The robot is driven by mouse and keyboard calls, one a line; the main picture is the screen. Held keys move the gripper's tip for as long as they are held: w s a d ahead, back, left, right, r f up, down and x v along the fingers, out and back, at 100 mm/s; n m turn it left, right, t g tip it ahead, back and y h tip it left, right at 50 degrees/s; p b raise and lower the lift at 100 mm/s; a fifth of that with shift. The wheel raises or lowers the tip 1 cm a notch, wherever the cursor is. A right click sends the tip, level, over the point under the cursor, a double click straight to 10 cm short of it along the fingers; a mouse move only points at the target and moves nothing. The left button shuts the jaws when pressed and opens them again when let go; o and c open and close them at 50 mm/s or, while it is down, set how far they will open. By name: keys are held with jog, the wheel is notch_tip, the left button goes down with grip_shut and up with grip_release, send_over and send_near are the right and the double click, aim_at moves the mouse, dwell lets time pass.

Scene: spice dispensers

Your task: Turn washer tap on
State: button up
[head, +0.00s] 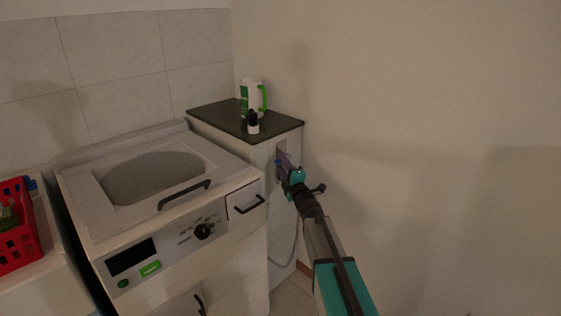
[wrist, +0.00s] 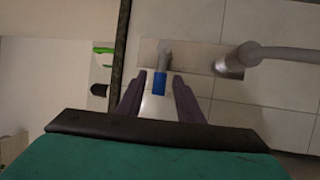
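The washer tap shows in the wrist view as a small grey spout with a blue handle (wrist: 159,83) on a metal plate (wrist: 202,57). In the head view a bit of blue (head: 277,162) shows at the wall recess beside the cabinet, mostly hidden by my gripper (head: 282,160). In the wrist view my gripper (wrist: 157,86) is open, with one dark finger on each side of the blue handle. I cannot tell whether either finger touches it. The washer (head: 219,217) stands to the left in the head view.
A cabinet with a dark top (head: 222,114) stands beside the tap, holding a white and green bottle (head: 251,98) and a small dark-capped container (head: 253,126). A grey hose (wrist: 285,55) leaves the plate. A red basket (head: 20,236) is at far left. A bare wall is on the right.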

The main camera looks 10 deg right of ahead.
jog(key=shift+x, duration=1.2)
grip_shut()
jog(key=shift+d, duration=0.15)
